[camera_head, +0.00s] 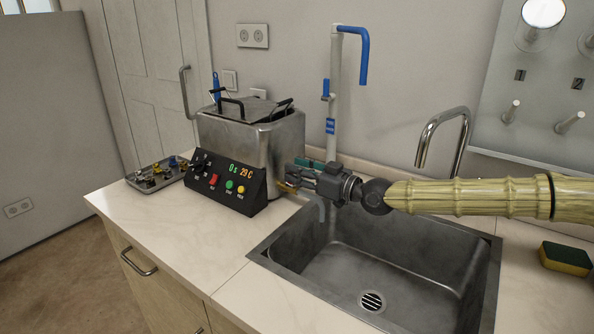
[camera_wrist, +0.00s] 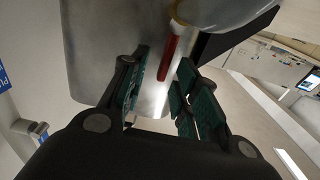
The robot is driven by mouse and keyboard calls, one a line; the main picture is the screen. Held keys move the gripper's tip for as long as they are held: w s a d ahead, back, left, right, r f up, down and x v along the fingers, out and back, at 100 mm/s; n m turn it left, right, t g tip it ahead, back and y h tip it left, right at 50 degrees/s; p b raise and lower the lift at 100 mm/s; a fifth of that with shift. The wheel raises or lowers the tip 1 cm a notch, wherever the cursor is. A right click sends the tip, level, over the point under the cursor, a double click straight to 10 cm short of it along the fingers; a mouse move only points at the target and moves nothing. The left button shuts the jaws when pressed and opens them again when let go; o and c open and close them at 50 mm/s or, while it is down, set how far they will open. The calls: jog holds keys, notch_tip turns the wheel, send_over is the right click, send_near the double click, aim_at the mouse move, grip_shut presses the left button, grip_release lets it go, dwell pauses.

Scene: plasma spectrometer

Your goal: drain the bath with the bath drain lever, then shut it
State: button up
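The bath (camera_head: 275,133) is a steel box with a lidded top, standing on the counter left of the sink. My gripper (camera_head: 292,180) is at the bath's lower right side, by the sink's back left corner. A grey curved spout (camera_head: 321,209) hangs below it over the sink. In the wrist view a red bar (camera_wrist: 169,57), which looks like the drain lever, shows between the fingertips of my gripper (camera_wrist: 164,66). The fingers are apart, with gaps to the bar; contact cannot be told. The lever is hidden behind my gripper in the head view.
The control panel (camera_head: 228,184) at the bath's front reads 0 s and 29 C. The sink (camera_head: 330,272) looks empty. A blue-handled pipe (camera_head: 335,90) stands behind, a tap (camera_head: 425,140) to the right. A small tray (camera_head: 148,184) and a sponge (camera_head: 565,258) sit on the counter.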

jog(key=v, duration=1.1)
jog(key=shift+d, duration=0.3)
jog(key=shift+s+a, duration=0.1)
jog(key=shift+s, duration=0.05)
